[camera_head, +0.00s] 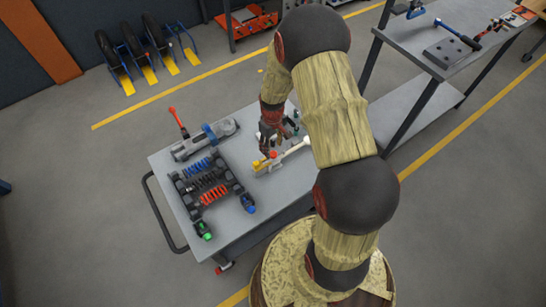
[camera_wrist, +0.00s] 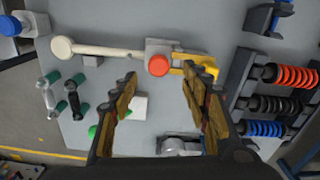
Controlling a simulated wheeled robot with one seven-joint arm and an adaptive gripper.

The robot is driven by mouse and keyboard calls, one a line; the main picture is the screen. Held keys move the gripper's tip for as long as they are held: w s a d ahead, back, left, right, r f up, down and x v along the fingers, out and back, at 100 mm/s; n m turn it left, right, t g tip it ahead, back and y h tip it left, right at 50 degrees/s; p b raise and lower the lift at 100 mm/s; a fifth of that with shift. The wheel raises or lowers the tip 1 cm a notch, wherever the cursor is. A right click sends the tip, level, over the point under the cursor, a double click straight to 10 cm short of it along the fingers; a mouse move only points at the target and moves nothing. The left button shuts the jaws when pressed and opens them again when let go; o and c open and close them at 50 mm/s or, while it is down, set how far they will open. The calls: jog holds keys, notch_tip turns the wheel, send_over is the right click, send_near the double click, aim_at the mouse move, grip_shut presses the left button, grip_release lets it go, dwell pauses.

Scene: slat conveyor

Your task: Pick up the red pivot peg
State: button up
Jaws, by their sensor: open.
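The red pivot peg (camera_wrist: 158,65) shows as a round red cap on a light grey block, at the joint of a cream lever (camera_wrist: 105,50) and a yellow part (camera_wrist: 198,62). In the head view the peg (camera_head: 273,154) is a small red spot on the cart. My gripper (camera_wrist: 163,82) is open and empty. Its two fingers point toward the peg, one on each side in the wrist view. In the head view my gripper (camera_head: 269,143) hangs above the cart close to the peg. The gap in height cannot be told.
The grey cart top (camera_head: 165,165) carries a dark rack of blue, black and red springs (camera_head: 208,182) left of the peg. A clamp-like tool with a red handle (camera_head: 176,118) lies behind it. Green-ended parts (camera_wrist: 72,100) lie close by. A workbench (camera_head: 402,35) stands at the back right.

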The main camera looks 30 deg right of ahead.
aim_at(273, 153)
notch_tip(273, 153, down, 4)
jog(key=shift+s+d+f+b, duration=0.1)
jog(key=shift+d+f+b, duration=0.1)
jog(key=shift+b, duration=0.5)
jog(key=shift+c, duration=1.1)
grip_shut()
